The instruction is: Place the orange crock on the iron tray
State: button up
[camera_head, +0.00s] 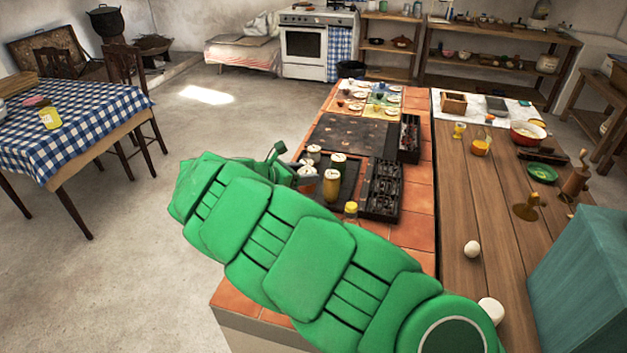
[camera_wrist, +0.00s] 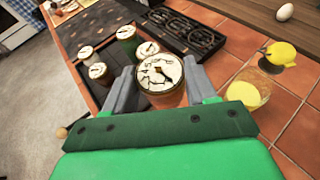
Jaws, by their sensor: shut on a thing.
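My gripper (camera_wrist: 163,76) is shut on the orange crock (camera_wrist: 161,88), a small round pot with an orange-brown side and a pale, dark-marked lid. One finger is on each side of it. The dark iron tray (camera_wrist: 107,53) lies just beyond and to the left in the wrist view, with several similar pale-lidded crocks on it. The tray (camera_head: 351,177) also shows in the head view, beyond my green arm, which hides much of the gripper. I cannot tell how far the held crock is above the surface.
A black grate (camera_head: 383,190) lies right of the tray. A yellow-topped jar (camera_head: 351,210) stands in front, near my arm. In the wrist view, a glass with yellow contents (camera_wrist: 248,88) is close to the right finger. Bare orange tiles (camera_head: 412,222) lie to the right.

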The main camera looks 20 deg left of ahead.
jog(key=w+a+f, duration=0.6)
jog(key=w+f, duration=0.3)
jog(key=w, duration=0.2)
jog(key=shift+w+a, duration=0.2)
jog(key=shift+a, duration=0.05)
dwell(0.8)
jog(key=shift+f, duration=0.15)
jog(key=shift+w+a+f, duration=0.15)
jog(key=shift+w+f, duration=0.1)
jog(key=shift+f, duration=1.55)
jog(key=o, duration=1.3)
jog(key=shift+f, duration=0.15)
jog(key=shift+c, duration=0.2)
